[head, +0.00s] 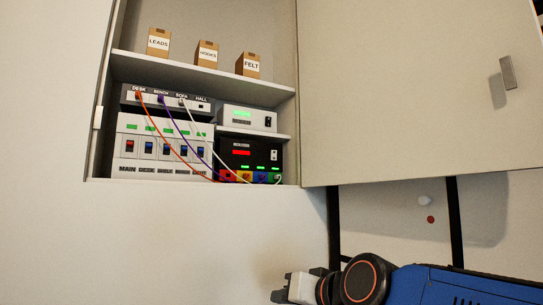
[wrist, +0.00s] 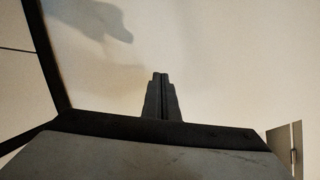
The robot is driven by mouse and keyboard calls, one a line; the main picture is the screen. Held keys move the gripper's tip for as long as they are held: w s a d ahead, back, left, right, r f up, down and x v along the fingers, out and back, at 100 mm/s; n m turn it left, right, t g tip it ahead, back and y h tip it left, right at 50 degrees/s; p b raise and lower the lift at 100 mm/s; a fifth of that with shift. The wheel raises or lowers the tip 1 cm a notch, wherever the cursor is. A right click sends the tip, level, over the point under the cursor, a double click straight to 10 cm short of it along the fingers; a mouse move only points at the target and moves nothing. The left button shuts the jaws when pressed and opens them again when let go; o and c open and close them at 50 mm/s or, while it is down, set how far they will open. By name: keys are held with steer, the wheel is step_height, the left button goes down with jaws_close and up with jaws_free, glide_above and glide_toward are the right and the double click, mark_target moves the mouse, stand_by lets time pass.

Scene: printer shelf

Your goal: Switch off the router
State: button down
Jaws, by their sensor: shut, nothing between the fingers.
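A black box (head: 234,148) with a red display, a rocker switch (head: 274,155) at its right and a row of coloured ports sits low at the right of the open cabinet. It appears to be the router, though its label is too small to read. Orange, purple and white cables run into its ports. A white box (head: 234,115) with a green display and its own switch (head: 267,122) stands on a small shelf above. My gripper (head: 277,296) is below and outside the cabinet, well apart from both. In the wrist view my gripper (wrist: 160,76) is shut and empty before a plain pale surface.
A breaker panel (head: 133,173) with several switches fills the lower left under a patch panel (head: 185,105). Cartons marked LEADS (head: 158,42), HOOKS (head: 207,53) and FELT (head: 248,65) stand on the upper shelf. The open door (head: 410,90) extends right. Hanging cables cross the cabinet front.

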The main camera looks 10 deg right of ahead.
steer(key=w+r+m+t+h, duration=0.1)
steer(key=w+r+m+h, duration=0.3)
steer(key=r+m, duration=0.4)
steer(key=w+r+m+t+h, duration=0.1)
steer(key=w+r+m+h, duration=0.3)
steer(key=r+m, duration=0.4)
steer(key=w+r+m+t+h, duration=0.1)
steer(key=w+r+m+h, duration=0.4)
steer(key=r, duration=1.4)
steer(key=shift+a+r+m+h, duration=0.35)
steer(key=shift+m+h, duration=0.25)
steer(key=shift+m, duration=1)
